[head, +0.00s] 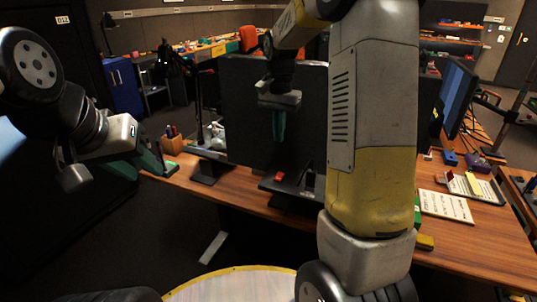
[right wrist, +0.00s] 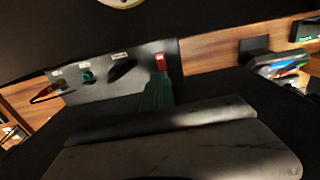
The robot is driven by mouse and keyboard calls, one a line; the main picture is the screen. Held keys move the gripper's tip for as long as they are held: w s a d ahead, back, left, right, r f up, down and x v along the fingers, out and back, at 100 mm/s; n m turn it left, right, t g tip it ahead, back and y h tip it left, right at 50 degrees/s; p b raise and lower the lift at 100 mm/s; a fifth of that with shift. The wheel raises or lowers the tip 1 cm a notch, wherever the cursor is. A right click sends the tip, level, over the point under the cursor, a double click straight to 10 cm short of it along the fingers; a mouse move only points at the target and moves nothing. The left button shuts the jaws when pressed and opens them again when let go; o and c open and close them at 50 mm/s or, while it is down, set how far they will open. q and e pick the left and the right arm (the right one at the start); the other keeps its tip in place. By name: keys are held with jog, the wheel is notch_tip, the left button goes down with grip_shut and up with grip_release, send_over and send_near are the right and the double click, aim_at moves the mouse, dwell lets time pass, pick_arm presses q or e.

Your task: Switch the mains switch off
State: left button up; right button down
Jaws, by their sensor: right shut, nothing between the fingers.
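The control panel (right wrist: 105,83) shows in the right wrist view as a grey face with several controls. A red switch (right wrist: 160,63) is at its right end, a dark control (right wrist: 122,68) and a green knob (right wrist: 88,76) are further left, and a red-tipped lever (right wrist: 45,94) is at the left end. Their labels are too small to read. My right gripper (right wrist: 160,76) is shut and empty, its green fingertips at or just in front of the red switch; contact cannot be told. In the head view, my right gripper (head: 278,138) points down above the dark panel (head: 292,188). My left gripper (head: 160,165) is at the left.
The panel sits on a wooden desk (head: 245,202) in front of a large dark monitor (head: 235,120). A pen holder (head: 172,140) stands at the back left. A paper sheet (head: 445,206) lies to the right. My right arm hides part of the desk.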

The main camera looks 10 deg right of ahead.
aim_at(278, 178)
notch_tip(278, 178, down, 14)
jog(key=shift+w+f, duration=0.1)
dwell(0.7)
